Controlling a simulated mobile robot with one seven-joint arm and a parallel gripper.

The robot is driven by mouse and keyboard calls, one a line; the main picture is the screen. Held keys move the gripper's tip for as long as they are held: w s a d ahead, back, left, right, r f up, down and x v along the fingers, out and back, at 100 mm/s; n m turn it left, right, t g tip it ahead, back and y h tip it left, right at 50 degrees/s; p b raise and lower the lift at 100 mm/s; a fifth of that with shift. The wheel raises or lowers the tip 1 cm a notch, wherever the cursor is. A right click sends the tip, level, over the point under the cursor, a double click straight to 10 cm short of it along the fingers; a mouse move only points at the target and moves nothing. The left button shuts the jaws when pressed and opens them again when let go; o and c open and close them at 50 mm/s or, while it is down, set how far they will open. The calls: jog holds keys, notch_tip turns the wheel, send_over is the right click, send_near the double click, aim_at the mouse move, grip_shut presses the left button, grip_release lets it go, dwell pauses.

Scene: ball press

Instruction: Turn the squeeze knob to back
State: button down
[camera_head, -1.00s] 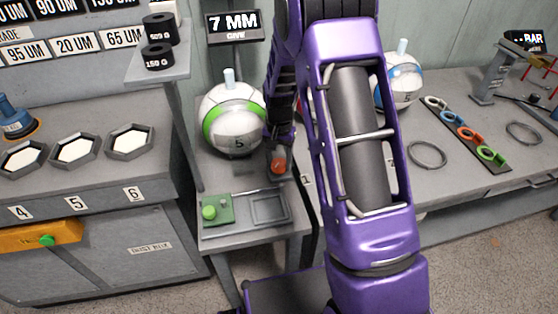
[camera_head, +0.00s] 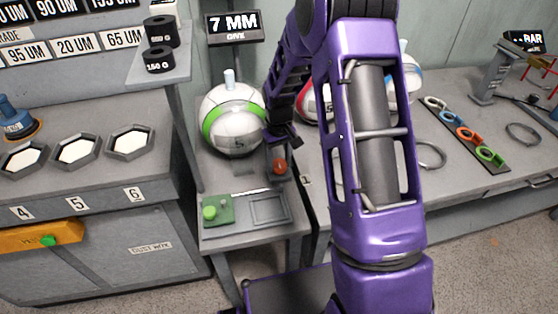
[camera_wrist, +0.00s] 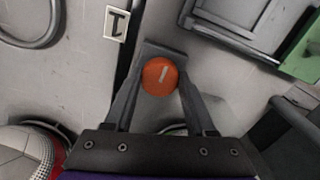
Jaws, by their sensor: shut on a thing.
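The orange-red squeeze knob (camera_head: 279,167) stands on the small grey stand, in front of the white and green ball (camera_head: 231,121). In the wrist view the knob (camera_wrist: 159,76) is round, with a short pale line on top. The line runs nearly up and down, leaning slightly right at its top. My gripper (camera_wrist: 160,82) has one finger on each side of the knob and is shut on it. In the head view my gripper (camera_head: 280,148) reaches down from behind the knob, and its fingertips are hard to make out.
A green panel with a round green button (camera_head: 209,212) and a grey recessed tray (camera_head: 270,208) lie in front of the knob. A "7 MM" sign (camera_head: 234,27) stands behind. My arm hides part of the right bench, with a red and white ball (camera_head: 312,103) behind it.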

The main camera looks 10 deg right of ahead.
aim_at(279, 163)
jog(key=shift+n, duration=0.3)
jog(key=shift+c, duration=1.2)
grip_release()
notch_tip(279, 163, up, 18)
jog(key=p, duration=0.2)
jog(key=shift+f+p, duration=0.25)
jog(key=shift+p, duration=0.05)
